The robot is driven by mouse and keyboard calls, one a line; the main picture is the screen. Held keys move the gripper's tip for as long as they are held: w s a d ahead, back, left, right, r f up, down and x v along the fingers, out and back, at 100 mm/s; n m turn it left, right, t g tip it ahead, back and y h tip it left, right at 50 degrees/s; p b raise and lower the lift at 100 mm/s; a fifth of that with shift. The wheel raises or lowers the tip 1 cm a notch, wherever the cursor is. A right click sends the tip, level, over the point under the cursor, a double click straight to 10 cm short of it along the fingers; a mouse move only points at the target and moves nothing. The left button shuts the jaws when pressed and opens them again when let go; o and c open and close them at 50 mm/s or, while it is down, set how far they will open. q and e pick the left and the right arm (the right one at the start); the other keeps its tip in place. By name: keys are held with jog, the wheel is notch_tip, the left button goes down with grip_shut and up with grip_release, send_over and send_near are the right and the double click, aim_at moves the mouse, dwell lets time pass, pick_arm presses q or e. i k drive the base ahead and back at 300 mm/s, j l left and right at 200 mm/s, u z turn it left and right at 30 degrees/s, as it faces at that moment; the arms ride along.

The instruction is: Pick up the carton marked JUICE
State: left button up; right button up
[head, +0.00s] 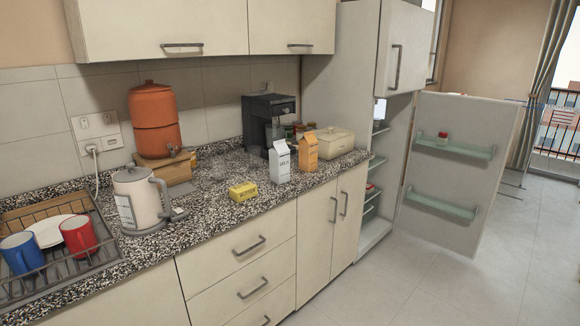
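An orange carton with a gabled top (307,154) stands upright on the speckled granite counter (222,207), towards its right end. Its lettering is too small for me to read. A white carton (279,162) with dark lettering that looks like MILK stands upright just to its left and a little nearer. Neither of my grippers shows in the head view.
A yellow box (242,191) lies left of the cartons. Behind them are a black coffee machine (268,124) and a cream bread box (327,142). A kettle (142,200) and dish rack (62,265) stand left. The fridge door (455,180) is open; floor is clear.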

aim_at(308, 145)
jog(key=i+l, duration=0.35)
jog(key=i+l+u, duration=0.1)
jog(key=i+l, duration=0.2)
jog(key=l, duration=0.15)
jog(key=i+l+u, duration=0.1)
jog(key=i+l, duration=0.5)
jog(key=l, duration=0.25)
jog(key=i+l+u, duration=0.1)
jog(key=i+l, duration=0.2)
jog(key=l, duration=0.15)
jog(key=i+l, duration=0.3)
jog(key=l, duration=0.15)
jog(key=j+u, duration=0.05)
